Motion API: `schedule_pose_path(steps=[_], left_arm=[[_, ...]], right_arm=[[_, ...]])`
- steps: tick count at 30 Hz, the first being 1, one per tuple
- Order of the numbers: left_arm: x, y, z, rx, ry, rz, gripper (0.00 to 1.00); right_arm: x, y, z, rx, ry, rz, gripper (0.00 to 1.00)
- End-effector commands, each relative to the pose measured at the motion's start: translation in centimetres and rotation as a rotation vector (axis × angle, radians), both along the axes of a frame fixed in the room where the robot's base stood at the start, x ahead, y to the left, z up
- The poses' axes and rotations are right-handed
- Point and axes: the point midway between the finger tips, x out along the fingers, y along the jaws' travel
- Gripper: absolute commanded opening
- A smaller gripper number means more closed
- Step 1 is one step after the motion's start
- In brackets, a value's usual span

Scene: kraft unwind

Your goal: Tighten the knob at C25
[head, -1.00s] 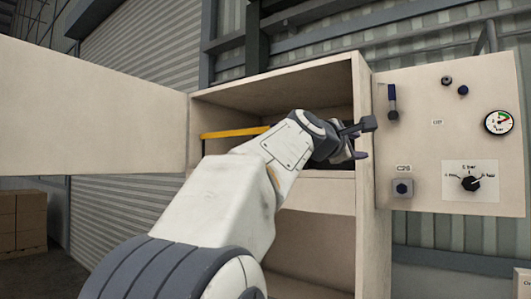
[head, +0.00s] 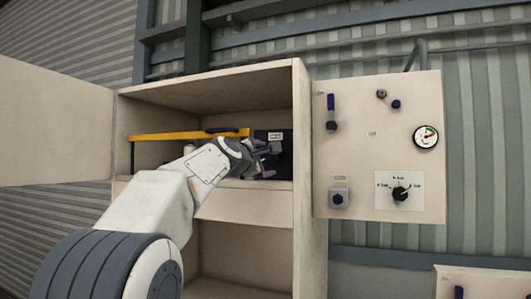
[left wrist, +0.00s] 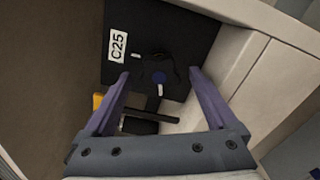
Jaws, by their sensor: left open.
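A black plate (left wrist: 185,30) with a white C25 label (left wrist: 117,45) fills the top of the left wrist view. In the head view the plate (head: 284,137) stands inside the open cabinet at the right, and my arm and gripper hide the knob. My left gripper (head: 270,160) is in front of the plate. In the left wrist view its purple fingers (left wrist: 160,73) are open and empty, one on either side of the knob, with no visible contact. My right gripper is not in view.
A yellow bar (head: 165,137) runs across the cabinet (head: 302,200) left of the plate. The cabinet's right wall (left wrist: 250,85) is close beside my right-hand finger. The open door (head: 55,120) is at left. A panel (head: 350,110) at right carries a gauge (head: 426,136) and a dial (head: 400,193).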

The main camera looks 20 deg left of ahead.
Motion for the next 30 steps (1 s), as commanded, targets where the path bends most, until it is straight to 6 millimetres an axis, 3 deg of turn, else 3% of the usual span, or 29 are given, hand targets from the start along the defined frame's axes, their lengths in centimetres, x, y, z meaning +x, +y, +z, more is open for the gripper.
schedule_pose_path(steps=[11,18,30], left_arm=[[0.73,0.02,-0.04,-0.001,-0.001,0.001,0.92],[0.71,0.04,-0.04,-0.001,-0.001,0.001,0.06],[0.70,0.05,-0.08,0.077,-0.003,0.000,0.06]], right_arm=[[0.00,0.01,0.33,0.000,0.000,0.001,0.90],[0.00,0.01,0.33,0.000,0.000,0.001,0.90],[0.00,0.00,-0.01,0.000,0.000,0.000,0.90]])
